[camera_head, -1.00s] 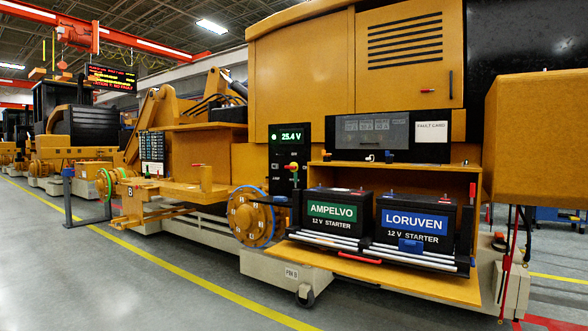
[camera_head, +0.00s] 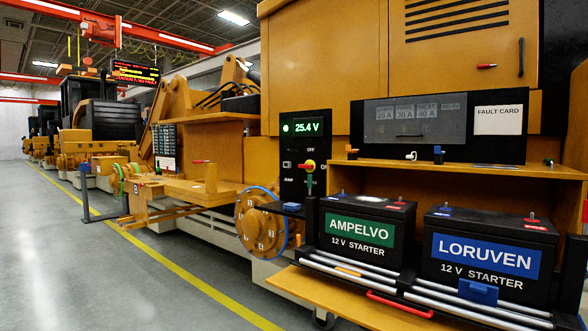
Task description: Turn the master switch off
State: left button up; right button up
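The master switch (camera_head: 308,166) sits on a black upright panel (camera_head: 292,185), left of the battery bay. It has a red and yellow knob, with OFF lettering above it and ON lettering to its right. A green display (camera_head: 305,127) at the panel's top reads 25.4 V. Which way the knob is turned is too small to tell. Neither of my grippers shows in the view.
Two batteries, AMPELVO (camera_head: 366,233) and LORUVEN (camera_head: 487,258), stand on a pulled-out tray (camera_head: 345,305) that juts toward me. A blue-rimmed wheel hub (camera_head: 262,222) is left of the panel. The floor (camera_head: 130,270) at left is clear.

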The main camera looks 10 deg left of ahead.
aim_at(307, 166)
jog(key=u, duration=1.3)
jog(key=i, duration=2.2)
jog(key=z, duration=0.85)
